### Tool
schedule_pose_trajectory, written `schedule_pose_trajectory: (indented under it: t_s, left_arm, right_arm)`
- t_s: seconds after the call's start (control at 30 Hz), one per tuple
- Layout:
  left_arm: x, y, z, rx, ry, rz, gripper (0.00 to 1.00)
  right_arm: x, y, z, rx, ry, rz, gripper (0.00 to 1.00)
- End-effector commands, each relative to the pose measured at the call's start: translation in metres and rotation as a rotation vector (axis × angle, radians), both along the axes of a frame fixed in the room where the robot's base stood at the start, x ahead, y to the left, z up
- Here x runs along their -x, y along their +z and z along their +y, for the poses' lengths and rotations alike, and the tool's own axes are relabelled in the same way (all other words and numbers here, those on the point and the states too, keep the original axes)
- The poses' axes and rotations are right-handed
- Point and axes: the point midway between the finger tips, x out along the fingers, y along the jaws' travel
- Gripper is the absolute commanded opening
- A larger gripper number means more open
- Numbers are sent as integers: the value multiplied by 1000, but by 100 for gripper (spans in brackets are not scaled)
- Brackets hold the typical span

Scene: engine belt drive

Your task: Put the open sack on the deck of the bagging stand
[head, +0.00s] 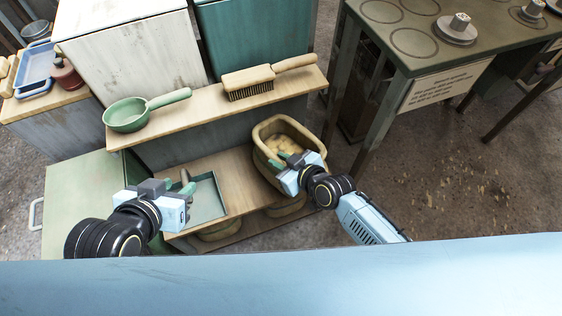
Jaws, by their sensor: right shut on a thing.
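The open sack (262,140) is tan with a thick rolled rim, and pale lumps show inside it. It is at the right end of the wooden deck (238,170) of the low stand; whether its base rests on the deck is hidden. My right gripper (283,160) is at the sack's near side, shut on the sack, with its fingers by the rim. My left gripper (187,184) is over a grey-green tray or scoop (208,200) on the deck's left part. I cannot tell whether its fingers are apart.
A raised wooden shelf (215,92) behind the deck holds a green pan (126,115) and a brush (250,82). Rounded tan shapes (220,231) sit below the deck. A green-topped table (440,50) stands right. The floor (440,170) at right is open.

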Motion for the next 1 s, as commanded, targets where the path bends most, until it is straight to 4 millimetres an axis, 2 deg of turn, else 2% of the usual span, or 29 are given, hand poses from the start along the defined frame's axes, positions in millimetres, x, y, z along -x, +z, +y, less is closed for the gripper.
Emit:
schedule_pose_trajectory:
  t_s: [0.23,0.27,0.4,0.77,0.87,1.0]
  left_arm:
    - [-1,2,-1,3,-1,-10,36]
    - [-1,2,-1,3,-1,-10,36]
    - [-1,1,-1,2,-1,-9,36]
    - [1,0,1,-2,1,7,36]
    - [7,-4,4,-13,6,52,36]
    - [26,-15,12,-42,17,173,36]
  right_arm:
    - [-1,2,0,-2,0,-4,0]
    - [0,-1,0,0,0,4,22]
    - [0,-1,0,1,-1,3,40]
    - [1,0,-1,1,-1,2,41]
    - [5,2,-4,1,-1,3,41]
    - [12,8,-10,2,0,2,41]
